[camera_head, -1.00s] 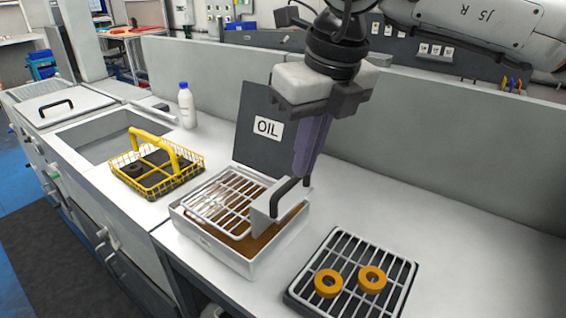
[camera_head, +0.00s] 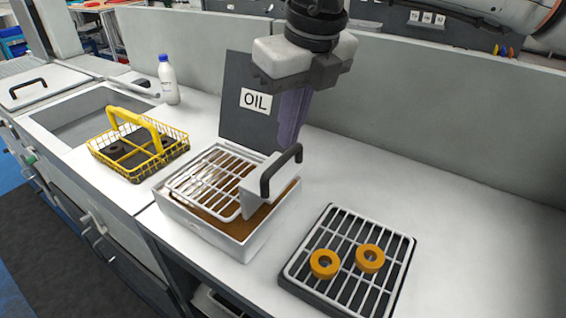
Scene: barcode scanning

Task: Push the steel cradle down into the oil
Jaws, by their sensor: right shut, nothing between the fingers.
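The steel cradle (camera_head: 205,182) is a pale wire grid in the white oil tray (camera_head: 246,245). Its upright plate (camera_head: 257,192) carries a black handle (camera_head: 266,180) on the tray's right side. The grid shows above the brown oil (camera_head: 258,216); its exact depth is hard to judge. My right gripper (camera_head: 288,143) is shut and empty, pointing down. Its purple fingertips appear just behind the handle's top; I cannot tell whether they touch it. My left gripper is out of view.
A dark panel labelled OIL (camera_head: 245,120) stands behind the tray. A black rack (camera_head: 386,286) with two orange rings is at right. A yellow basket (camera_head: 178,150) sits by the sink (camera_head: 78,118), near a white bottle (camera_head: 168,82). The counter at far right is clear.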

